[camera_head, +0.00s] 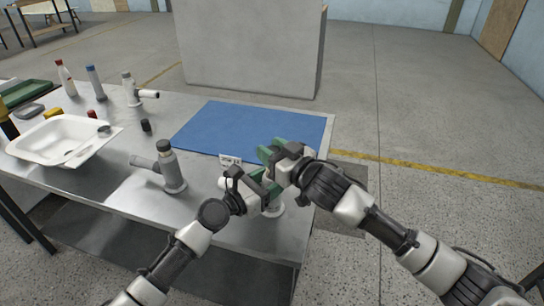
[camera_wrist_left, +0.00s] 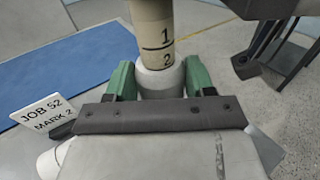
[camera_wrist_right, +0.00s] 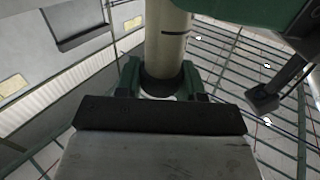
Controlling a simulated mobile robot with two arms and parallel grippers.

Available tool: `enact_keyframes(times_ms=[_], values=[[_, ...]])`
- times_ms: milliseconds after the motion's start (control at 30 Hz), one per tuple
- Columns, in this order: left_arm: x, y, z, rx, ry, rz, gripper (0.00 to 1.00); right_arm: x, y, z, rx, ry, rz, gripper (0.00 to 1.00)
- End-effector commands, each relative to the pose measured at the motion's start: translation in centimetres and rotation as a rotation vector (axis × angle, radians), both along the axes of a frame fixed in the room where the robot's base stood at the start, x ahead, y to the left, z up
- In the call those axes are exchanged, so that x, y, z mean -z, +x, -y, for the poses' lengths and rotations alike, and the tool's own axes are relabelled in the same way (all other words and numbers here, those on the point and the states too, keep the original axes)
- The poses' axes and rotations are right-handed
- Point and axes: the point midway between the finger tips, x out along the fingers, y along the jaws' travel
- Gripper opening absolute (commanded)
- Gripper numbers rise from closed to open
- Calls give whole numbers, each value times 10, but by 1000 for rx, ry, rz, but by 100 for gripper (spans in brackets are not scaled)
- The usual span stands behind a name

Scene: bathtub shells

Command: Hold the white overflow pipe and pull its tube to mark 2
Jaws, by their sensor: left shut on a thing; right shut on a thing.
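The white overflow pipe (camera_wrist_left: 160,78) stands at the table's front right corner; in the head view its white base (camera_head: 273,208) shows below my grippers. My left gripper (camera_wrist_left: 160,80) is shut on its white body. A beige tube (camera_wrist_left: 153,20) rises from the body, with marks 1 and 2; the line by mark 2 is just above the white rim. My right gripper (camera_wrist_right: 162,85) is shut on the tube's dark-ringed end; the beige tube (camera_wrist_right: 166,40) shows there with one dark line. In the head view the grippers hide most of the pipe.
A card (camera_wrist_left: 50,118) reads JOB 52 MARK 2. A blue mat (camera_head: 250,128) lies behind the pipe. A grey pipe (camera_head: 172,172) with a dark cap stands left, another pipe (camera_head: 131,90) farther back. A white basin (camera_head: 62,137) and bottles (camera_head: 95,82) are at the left.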

Motion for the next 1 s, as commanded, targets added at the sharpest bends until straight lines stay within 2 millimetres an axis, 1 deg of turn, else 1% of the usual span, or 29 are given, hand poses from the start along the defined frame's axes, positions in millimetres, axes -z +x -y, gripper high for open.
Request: enact_keyframes(times_ms=[100, 133, 267, 300, 533, 667, 767, 1000], values=[[0, 0, 0, 0, -1, -2, 26, 0, 1, 1, 2, -1, 1, 0], [0, 0, 0, 0, -1, -2, 26, 0, 1, 1, 2, -2, 1, 43], [0, 0, 0, 0, -1, -2, 26, 1, 1, 1, 2, -2, 1, 63], [0, 0, 0, 0, -1, -2, 26, 1, 0, 1, 2, -2, 1, 65], [0, 0, 0, 0, -1, -2, 26, 1, 0, 1, 1, -1, 0, 65], [0, 0, 0, 0, -1, -2, 26, 1, -5, 6, 2, -1, 0, 65], [0, 0, 0, 0, -1, -2, 26, 2, -16, 16, 2, -3, -2, 65], [0, 0, 0, 0, 0, -1, 26, 3, -56, 49, 3, -4, -2, 65]])
